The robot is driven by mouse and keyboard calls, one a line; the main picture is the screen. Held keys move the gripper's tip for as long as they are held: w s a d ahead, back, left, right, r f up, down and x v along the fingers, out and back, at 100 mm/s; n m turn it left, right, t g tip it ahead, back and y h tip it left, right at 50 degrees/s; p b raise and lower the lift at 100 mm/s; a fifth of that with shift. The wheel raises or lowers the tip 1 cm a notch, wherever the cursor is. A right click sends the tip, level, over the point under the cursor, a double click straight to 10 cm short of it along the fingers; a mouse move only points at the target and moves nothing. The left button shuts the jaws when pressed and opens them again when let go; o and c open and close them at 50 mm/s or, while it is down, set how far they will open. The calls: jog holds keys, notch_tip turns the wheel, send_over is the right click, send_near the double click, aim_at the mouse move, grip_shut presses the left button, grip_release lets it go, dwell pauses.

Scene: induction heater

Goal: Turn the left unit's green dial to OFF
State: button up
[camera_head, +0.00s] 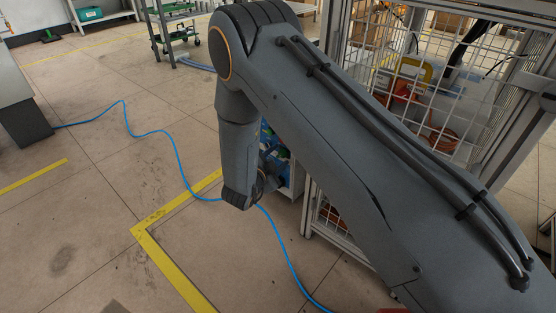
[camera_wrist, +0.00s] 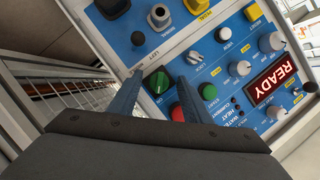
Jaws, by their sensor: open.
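The left unit's blue control panel (camera_wrist: 225,55) fills much of the wrist view and appears tilted. Its round green dial (camera_wrist: 158,81) has a small white mark. I cannot tell which label the mark points to. My gripper (camera_wrist: 160,76) is open, with one finger on each side of the green dial in the picture. I cannot tell whether either finger touches it. In the head view, a small part of the blue panel (camera_head: 274,158) shows behind my arm, which hides the rest.
Near the dial are a red button (camera_wrist: 178,113), a green button (camera_wrist: 208,91) and a grey selector knob (camera_wrist: 194,57). A lit READY display (camera_wrist: 272,82) is to the right. A wire mesh cage (camera_head: 375,50) stands beside my arm. A blue cable (camera_head: 180,165) crosses the floor.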

jog(key=c, duration=1)
